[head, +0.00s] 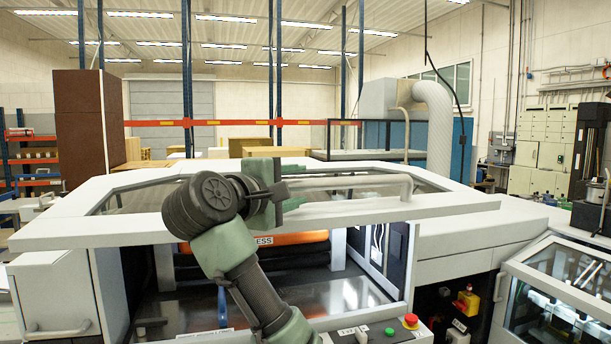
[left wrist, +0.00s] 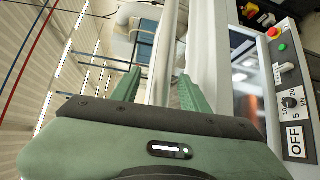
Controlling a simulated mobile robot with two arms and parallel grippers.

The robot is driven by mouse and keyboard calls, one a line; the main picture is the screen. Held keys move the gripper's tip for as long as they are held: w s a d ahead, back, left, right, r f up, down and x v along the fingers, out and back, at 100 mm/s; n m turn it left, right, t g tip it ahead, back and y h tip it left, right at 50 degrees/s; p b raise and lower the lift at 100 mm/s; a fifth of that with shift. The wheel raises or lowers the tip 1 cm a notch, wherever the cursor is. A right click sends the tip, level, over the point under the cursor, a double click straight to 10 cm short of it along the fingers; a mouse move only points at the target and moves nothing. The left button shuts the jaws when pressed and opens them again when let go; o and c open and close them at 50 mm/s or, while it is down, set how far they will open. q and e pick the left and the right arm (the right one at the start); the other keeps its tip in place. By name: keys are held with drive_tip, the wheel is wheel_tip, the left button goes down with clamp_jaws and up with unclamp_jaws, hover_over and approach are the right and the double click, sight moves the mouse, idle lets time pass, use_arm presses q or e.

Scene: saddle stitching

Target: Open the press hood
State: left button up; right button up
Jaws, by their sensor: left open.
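The press hood (head: 450,206) is a white frame with clear panels, lying over the top of the white press. Below its front edge I see into the press, with an orange part and a shiny bed; I cannot tell how far the hood is raised. A pale handle bar (head: 350,182) runs along the hood's front; it also shows in the left wrist view (left wrist: 164,55). My left gripper (head: 284,188) is at the bar's left part. In the left wrist view its green fingers (left wrist: 158,92) are apart, one on each side of the bar. My right gripper is out of view.
A panel with a red stop button (head: 411,320) and a green button sits at the press's front, below the hood. A glass-lidded unit (head: 565,275) adjoins at right. A white duct (head: 436,125) and blue cabinet stand behind.

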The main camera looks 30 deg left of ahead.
sight(303, 184)
use_arm(q)
drive_tip(key=w+p, duration=0.1)
drive_tip(key=w, duration=0.2)
drive_tip(key=shift+f, duration=0.1)
drive_tip(key=shift+w+a+f, duration=0.1)
drive_tip(key=shift+w+f, duration=0.05)
drive_tip(key=shift+w, duration=0.25)
drive_tip(key=shift+w+a+f, duration=0.1)
drive_tip(key=shift+w+f, duration=0.05)
drive_tip(key=shift+w, duration=0.25)
drive_tip(key=shift+s, duration=0.15)
drive_tip(key=shift+s+r, duration=0.1)
drive_tip(key=shift+s, duration=0.05)
drive_tip(key=c, duration=0.7)
clamp_jaws()
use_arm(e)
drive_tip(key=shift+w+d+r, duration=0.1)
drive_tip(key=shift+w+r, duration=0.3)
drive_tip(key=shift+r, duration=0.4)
use_arm(q)
drive_tip(key=shift+r, duration=0.1)
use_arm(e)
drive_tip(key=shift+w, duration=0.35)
